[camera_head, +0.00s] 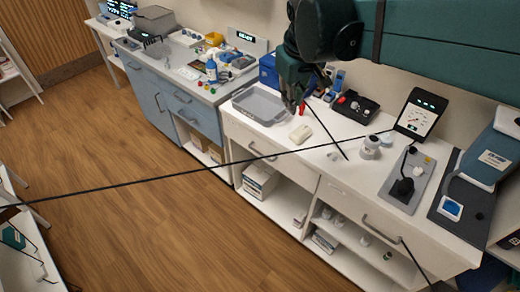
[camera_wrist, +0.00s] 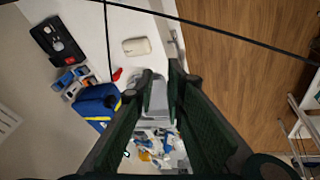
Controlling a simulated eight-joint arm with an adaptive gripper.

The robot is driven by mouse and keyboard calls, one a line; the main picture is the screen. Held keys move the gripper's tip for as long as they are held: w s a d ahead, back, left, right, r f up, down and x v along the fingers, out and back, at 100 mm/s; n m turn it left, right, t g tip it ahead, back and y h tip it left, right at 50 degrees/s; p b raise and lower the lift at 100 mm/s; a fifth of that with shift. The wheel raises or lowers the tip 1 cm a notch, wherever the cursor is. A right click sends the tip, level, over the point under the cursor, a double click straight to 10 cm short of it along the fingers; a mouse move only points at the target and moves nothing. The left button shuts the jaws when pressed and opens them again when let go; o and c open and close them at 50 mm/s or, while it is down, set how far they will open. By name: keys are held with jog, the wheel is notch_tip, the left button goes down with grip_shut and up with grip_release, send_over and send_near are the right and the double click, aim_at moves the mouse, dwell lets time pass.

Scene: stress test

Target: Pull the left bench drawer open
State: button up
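The white bench (camera_head: 232,118) has a left drawer (camera_head: 245,140) below its top, with a grey bar handle (camera_head: 262,153). The drawer front looks flush with the bench, so it appears shut. My gripper (camera_head: 293,106) hangs above the bench top, behind and to the right of that handle, and does not touch it. In the wrist view my gripper (camera_wrist: 160,72) has a gap between its fingertips, with nothing held. A grey handle (camera_wrist: 178,42) shows at the bench edge beyond the fingertips there; I cannot be sure which drawer it belongs to.
A clear tray (camera_head: 262,104), a pale block (camera_head: 300,134), a red item (camera_head: 302,108) and a black box (camera_head: 355,107) are on the bench. Dark thin lines cross the view. A blue-grey bench (camera_head: 200,112) stands left. The wooden floor (camera_head: 150,200) in front is clear.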

jog(key=w+a+f+n+g+h+p, duration=0.15)
jog(key=w+a+f+n, duration=0.3)
jog(key=w+a, duration=0.7)
send_near(260, 154)
jog(key=shift+w+d+r+m+g, duration=0.15)
jog(key=shift+w+d+m+g, duration=0.1)
jog(key=shift+d+m, duration=0.1)
jog(key=shift+b+x, duration=0.85)
jog(key=shift+x, duration=3.05)
jog(key=shift+a, duration=0.1)
grip_shut()
jog(key=shift+s+a, duration=0.1)
jog(key=shift+s, duration=0.05)
